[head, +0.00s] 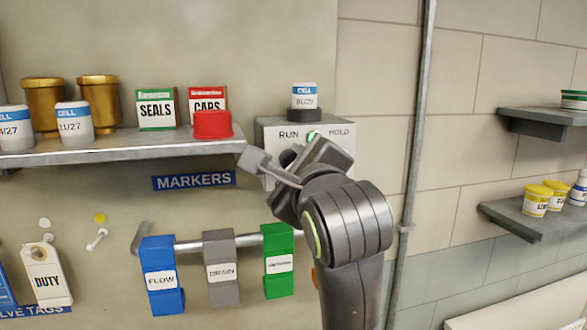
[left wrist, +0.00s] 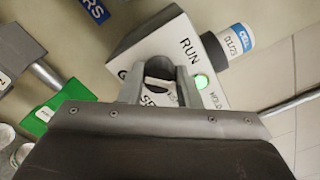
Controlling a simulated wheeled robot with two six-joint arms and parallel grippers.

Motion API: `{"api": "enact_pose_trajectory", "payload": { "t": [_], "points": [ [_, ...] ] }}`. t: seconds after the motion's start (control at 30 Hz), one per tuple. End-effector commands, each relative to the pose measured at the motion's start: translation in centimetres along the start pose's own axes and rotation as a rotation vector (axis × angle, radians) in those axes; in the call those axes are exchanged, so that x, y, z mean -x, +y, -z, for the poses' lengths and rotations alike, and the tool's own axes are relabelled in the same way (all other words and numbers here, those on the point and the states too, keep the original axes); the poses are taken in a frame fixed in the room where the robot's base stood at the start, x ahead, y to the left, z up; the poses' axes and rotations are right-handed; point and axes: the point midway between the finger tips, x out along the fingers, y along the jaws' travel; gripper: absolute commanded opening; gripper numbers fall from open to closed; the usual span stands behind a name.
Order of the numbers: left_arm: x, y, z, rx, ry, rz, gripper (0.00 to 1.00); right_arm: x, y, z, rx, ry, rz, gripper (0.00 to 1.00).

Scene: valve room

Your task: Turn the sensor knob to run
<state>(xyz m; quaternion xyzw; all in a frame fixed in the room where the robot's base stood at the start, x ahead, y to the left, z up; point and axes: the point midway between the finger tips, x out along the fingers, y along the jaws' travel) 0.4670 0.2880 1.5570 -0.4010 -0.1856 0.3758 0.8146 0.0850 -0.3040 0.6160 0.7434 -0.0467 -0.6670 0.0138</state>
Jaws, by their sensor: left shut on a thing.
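The sensor box (head: 345,132) is a pale wall unit with RUN at the left of its face and HOLD at the right. A green light (head: 313,136) glows between the words, and it also shows in the left wrist view (left wrist: 201,82). My left gripper (head: 287,163) is at the box's front. In the left wrist view its two fingers (left wrist: 158,86) are shut around the sensor knob (left wrist: 158,70). The knob is mostly hidden by the fingers, and I cannot tell which word it points to. My right gripper is in neither view.
A cell jar (head: 305,96) stands on a dark round base on top of the box. A shelf (head: 120,146) at the left holds jars, boxes and a red cap. Blue, grey and green (head: 278,262) markers hang on a rail below. A vertical pipe (head: 418,130) runs to the right.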

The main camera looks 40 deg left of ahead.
Motion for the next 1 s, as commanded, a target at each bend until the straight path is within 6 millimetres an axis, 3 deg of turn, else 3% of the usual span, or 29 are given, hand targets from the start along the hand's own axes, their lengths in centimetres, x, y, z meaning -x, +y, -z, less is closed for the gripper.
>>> {"api": "enact_pose_trajectory", "payload": {
  "t": [0.6,1.0],
  "points": [
    [0.0,0.1,0.1,0.57,0.002,0.003,0.07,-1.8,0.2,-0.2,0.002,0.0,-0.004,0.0],
    [0.0,0.1,0.1,0.806,0.002,0.004,0.07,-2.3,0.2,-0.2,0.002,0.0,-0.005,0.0]
  ]
}}
